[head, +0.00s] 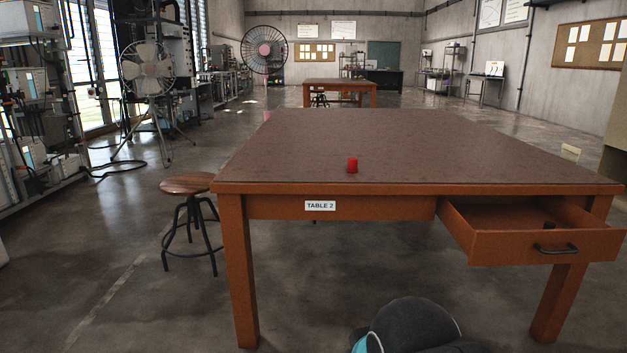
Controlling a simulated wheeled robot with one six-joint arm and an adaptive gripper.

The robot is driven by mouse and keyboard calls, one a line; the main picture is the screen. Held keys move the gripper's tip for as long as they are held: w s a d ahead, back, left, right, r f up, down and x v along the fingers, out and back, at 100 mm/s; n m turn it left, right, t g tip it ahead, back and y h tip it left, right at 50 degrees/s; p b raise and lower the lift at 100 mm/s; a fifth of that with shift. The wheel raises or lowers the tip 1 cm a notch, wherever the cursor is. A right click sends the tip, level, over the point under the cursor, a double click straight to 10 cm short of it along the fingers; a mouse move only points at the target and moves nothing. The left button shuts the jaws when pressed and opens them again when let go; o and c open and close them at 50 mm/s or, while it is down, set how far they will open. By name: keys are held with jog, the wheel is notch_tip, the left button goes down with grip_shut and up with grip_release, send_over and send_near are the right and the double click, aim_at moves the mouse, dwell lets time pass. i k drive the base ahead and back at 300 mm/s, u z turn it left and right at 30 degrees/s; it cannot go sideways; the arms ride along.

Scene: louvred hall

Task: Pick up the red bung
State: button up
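The red bung (352,165) is a small red tapered piece. It stands upright near the front edge of the brown tabletop (400,140), a little left of the middle. Nothing touches it and nothing hides it. A rounded dark part with a teal patch at the bottom edge of the head view looks like part of my own arm. My gripper is not seen in this view.
The table's drawer (535,243) stands open at the front right, with a small dark object (549,226) inside. A label (320,206) reads TABLE 2. A stool (190,186) stands at the table's left. The rest of the tabletop is clear.

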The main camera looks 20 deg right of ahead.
aim_at(351, 166)
jog(key=z, duration=0.35)
jog(key=k, duration=0.3)
jog(key=u, duration=1.45)
jog(key=i, duration=1.35)
jog(key=z, duration=0.85)
jog(key=i, duration=0.8)
jog(key=z, duration=0.85)
